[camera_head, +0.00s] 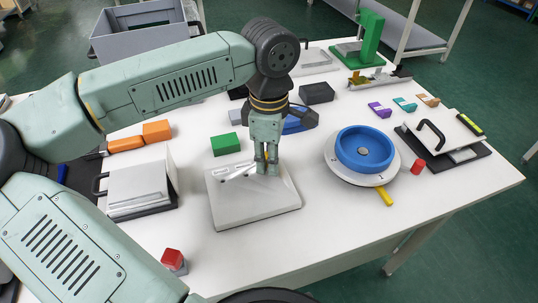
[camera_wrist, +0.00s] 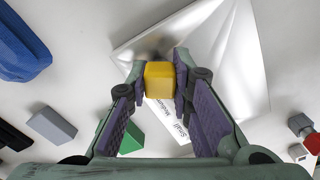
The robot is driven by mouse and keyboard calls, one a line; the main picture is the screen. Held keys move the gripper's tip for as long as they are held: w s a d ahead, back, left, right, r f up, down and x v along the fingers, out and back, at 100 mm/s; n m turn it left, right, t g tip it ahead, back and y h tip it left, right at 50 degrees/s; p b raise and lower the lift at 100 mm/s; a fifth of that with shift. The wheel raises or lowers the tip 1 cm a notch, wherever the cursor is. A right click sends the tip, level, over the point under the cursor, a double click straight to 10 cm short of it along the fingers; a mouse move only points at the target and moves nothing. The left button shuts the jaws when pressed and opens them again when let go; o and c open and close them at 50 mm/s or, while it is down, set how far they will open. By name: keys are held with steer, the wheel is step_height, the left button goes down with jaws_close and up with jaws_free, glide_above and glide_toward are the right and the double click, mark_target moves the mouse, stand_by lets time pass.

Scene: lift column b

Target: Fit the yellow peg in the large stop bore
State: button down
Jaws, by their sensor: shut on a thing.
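My gripper (camera_head: 266,165) is over the pale metal plate (camera_head: 255,208) at the middle front of the table. In the wrist view my gripper (camera_wrist: 160,85) is shut on the yellow peg (camera_wrist: 160,80), with a jaw on each side of it. A dark patch shows on the plate just beyond the peg. The large bore cannot be made out, nor whether the peg touches the plate.
A green block (camera_head: 226,145) stands just behind the plate. A blue round bowl on a white disc (camera_head: 340,172) is to the right, and a silver hinged box (camera_head: 140,188) to the left. A red-topped piece (camera_head: 173,260) is at front left. Table front right is clear.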

steer(key=shift+f, duration=0.15)
steer(key=c, duration=1.3)
jaws_free()
steer(key=shift+c, duration=0.2)
step_height(320, 180, up, 12)
